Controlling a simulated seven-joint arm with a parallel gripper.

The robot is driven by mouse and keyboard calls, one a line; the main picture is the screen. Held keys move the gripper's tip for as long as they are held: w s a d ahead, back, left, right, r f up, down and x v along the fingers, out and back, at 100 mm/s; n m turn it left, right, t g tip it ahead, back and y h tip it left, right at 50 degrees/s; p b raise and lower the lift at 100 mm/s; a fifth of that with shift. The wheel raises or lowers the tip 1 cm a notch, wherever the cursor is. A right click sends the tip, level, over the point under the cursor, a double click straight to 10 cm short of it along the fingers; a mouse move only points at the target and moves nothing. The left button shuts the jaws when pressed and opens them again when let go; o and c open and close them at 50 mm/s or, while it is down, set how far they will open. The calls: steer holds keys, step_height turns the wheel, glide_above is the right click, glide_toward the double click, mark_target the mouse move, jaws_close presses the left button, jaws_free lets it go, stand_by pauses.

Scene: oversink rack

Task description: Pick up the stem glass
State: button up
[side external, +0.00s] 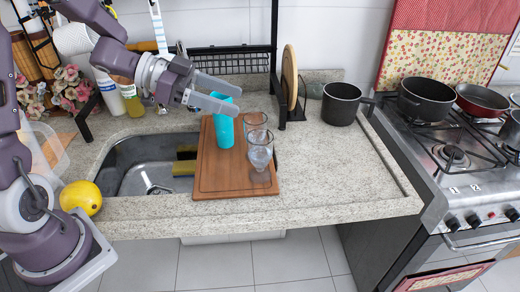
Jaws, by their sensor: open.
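The stem glass (260,152) is clear and stands upright on the wooden cutting board, toward its front right. Another clear glass (256,122) stands just behind it and partly overlaps it in the picture. A turquoise cup (223,126) stands on the board to the left of both glasses. My gripper (237,99) is open and empty. It is above the board, near the top of the turquoise cup in the picture and up and left of the stem glass. I cannot tell whether a finger touches the cup. The foot of the stem glass is hard to make out.
The cutting board (220,186) lies over the right part of the sink (135,160). A black rack (277,60) stands behind. A yellow fruit (81,197) sits at the front left. A black pot (341,103) stands right. The counter (335,165) right of the board is clear.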

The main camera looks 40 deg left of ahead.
glide_toward(260, 167)
steer(key=w+f, duration=0.3)
steer(key=shift+d, duration=0.4)
steer(key=x, duration=0.7)
steer(key=shift+w+f, duration=0.15)
steer(key=shift+w, duration=0.15)
jaws_close()
